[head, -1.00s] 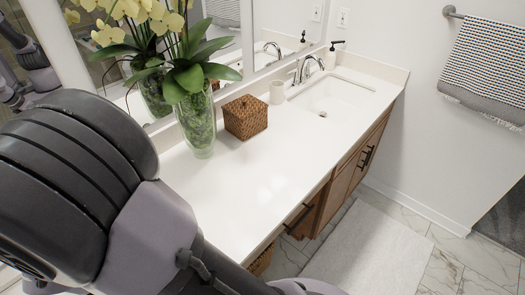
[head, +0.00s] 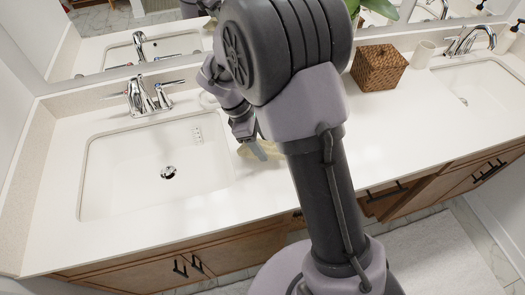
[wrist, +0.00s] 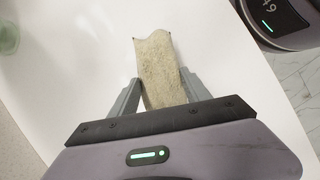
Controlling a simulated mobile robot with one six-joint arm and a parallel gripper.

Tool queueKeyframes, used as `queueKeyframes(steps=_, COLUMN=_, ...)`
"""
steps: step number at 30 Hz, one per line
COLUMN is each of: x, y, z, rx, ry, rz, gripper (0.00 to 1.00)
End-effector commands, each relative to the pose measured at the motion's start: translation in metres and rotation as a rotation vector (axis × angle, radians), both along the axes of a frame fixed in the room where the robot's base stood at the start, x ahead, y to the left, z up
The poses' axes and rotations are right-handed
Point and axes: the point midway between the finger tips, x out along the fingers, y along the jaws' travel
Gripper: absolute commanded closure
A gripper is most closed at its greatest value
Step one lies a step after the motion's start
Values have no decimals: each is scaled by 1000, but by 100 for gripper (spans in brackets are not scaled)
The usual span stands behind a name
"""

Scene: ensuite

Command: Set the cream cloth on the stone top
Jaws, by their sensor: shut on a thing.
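The cream cloth (wrist: 159,68) is between the two fingers of my gripper (wrist: 160,92) in the wrist view, with its far end sticking out past the fingertips over the white stone top (wrist: 90,60). In the head view the cloth (head: 262,150) shows pale beside my gripper (head: 252,138), just right of the near sink, low over or touching the stone top (head: 215,262); I cannot tell which. My gripper is shut on the cloth. My arm hides part of the cloth and of the top behind it in the head view.
A sink (head: 150,180) with a chrome tap (head: 143,97) lies left of the cloth. A woven box (head: 378,68) and a cup (head: 422,54) stand to the right, before a second sink (head: 487,85). The top between cloth and box is clear.

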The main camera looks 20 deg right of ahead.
Motion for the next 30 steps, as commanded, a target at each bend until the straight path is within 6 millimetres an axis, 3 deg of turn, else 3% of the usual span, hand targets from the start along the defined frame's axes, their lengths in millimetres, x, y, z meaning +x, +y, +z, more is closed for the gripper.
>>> queueKeyframes(steps=1, x=-2, y=1, z=-21, rx=0, ry=7, rz=2, gripper=82)
queueKeyframes(steps=3, x=-2, y=1, z=-33, rx=0, ry=6, rz=2, gripper=82)
queueKeyframes(steps=13, x=-2, y=1, z=-33, rx=0, ry=5, rz=0, gripper=82)
queueKeyframes(steps=14, x=-2, y=1, z=-32, rx=0, ry=4, rz=1, gripper=41)
queueKeyframes(steps=17, x=-2, y=1, z=-32, rx=0, ry=4, rz=1, gripper=23)
queueKeyframes(steps=26, x=-2, y=1, z=-30, rx=0, ry=4, rz=1, gripper=23)
queueKeyframes(steps=30, x=2, y=9, z=-4, rx=0, ry=1, rz=3, gripper=23)
